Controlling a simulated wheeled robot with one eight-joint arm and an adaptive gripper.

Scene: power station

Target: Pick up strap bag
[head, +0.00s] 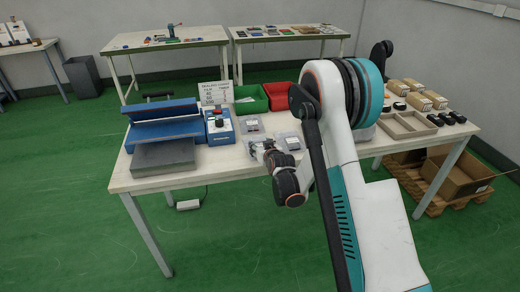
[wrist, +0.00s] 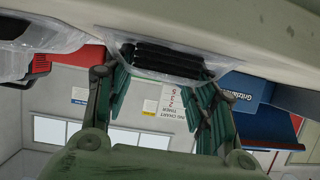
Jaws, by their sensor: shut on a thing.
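The strap bag (wrist: 168,60), a clear plastic bag with dark strips inside, is at the top middle of the wrist view. My gripper (wrist: 165,95) has its two green-grey fingers on either side of it and is shut on it. In the head view my gripper (head: 269,153) is at the near edge of the workbench (head: 225,168), and my wrist hides most of it. I cannot tell there whether the bag is clear of the bench top.
Other clear bags (head: 252,125) lie close by on the bench. A blue control box (head: 219,127), a blue sealer-like machine (head: 165,122), a green bin (head: 251,98) and a red bin (head: 278,95) stand around them. Small cartons (head: 410,93) and a divided tray (head: 405,124) are at right.

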